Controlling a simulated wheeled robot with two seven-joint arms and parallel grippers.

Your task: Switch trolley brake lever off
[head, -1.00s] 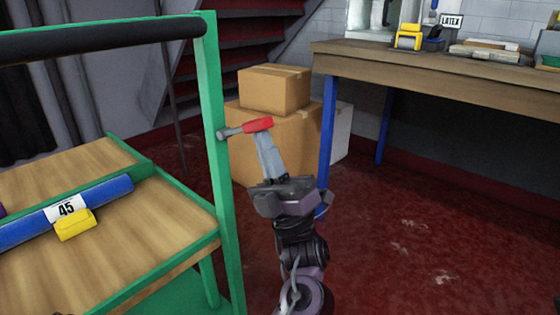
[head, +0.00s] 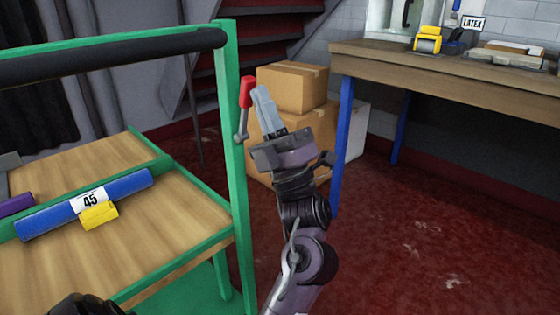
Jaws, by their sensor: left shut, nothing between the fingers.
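The trolley's brake lever has a red grip (head: 246,92) and a grey stem (head: 242,124). It stands upright beside the green trolley post (head: 232,180), with its grip at the top and its pivot below. My right gripper is not in view.
The trolley's wooden deck (head: 160,245) carries a blue roll (head: 125,191) labelled 45 with a yellow piece. A black handle bar (head: 100,58) crosses above. Cardboard boxes (head: 290,86) and a workbench (head: 440,68) stand behind. Red floor (head: 440,240) is clear at right.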

